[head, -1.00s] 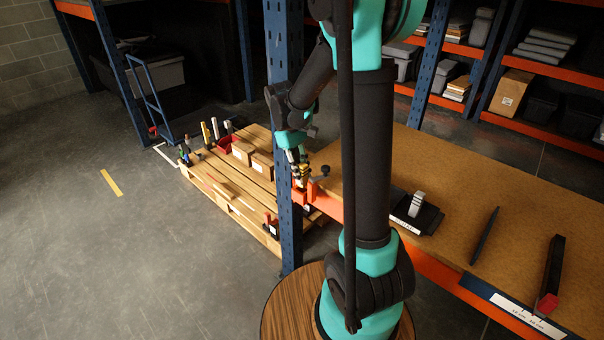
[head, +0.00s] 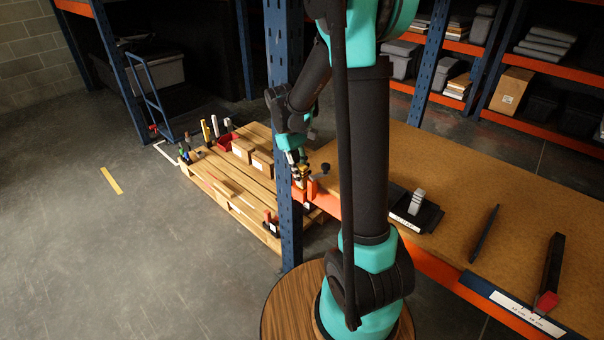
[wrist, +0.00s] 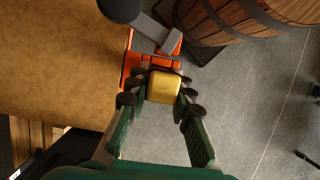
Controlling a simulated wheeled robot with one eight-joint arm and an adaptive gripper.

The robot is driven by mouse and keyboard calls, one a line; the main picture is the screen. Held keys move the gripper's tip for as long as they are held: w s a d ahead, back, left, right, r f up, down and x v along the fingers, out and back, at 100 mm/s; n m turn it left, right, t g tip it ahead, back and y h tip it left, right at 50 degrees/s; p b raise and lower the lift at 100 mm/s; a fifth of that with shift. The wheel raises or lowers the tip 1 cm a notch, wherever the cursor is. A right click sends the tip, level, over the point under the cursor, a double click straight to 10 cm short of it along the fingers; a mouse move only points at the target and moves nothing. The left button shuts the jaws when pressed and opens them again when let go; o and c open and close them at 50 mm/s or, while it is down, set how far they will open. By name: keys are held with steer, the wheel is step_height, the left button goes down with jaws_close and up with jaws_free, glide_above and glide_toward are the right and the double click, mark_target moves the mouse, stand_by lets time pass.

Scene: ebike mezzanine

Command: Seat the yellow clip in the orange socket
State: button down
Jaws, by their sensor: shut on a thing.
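The yellow clip (wrist: 163,87) is between the fingers of my gripper (wrist: 160,97) in the wrist view, and the fingers are shut on it. The orange socket (wrist: 134,66) is at the table edge, just beyond the clip in the wrist view. In the head view its orange part (head: 312,188) shows close to my gripper. I cannot tell whether clip and socket touch, because the fingers hide the area between them.
The wooden table (head: 480,190) spreads right, with a black holder (head: 416,212) and dark tools on it. A blue rack post (head: 285,130) stands close to my gripper. A pallet (head: 230,190) with boxes and bottles lies on the floor behind.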

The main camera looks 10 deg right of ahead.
steer(key=shift+f, duration=0.8)
steer(key=c, duration=1.3)
jaws_free()
steer(key=shift+o, duration=0.2)
steer(key=shift+r, duration=0.1)
steer(key=v, duration=1.2)
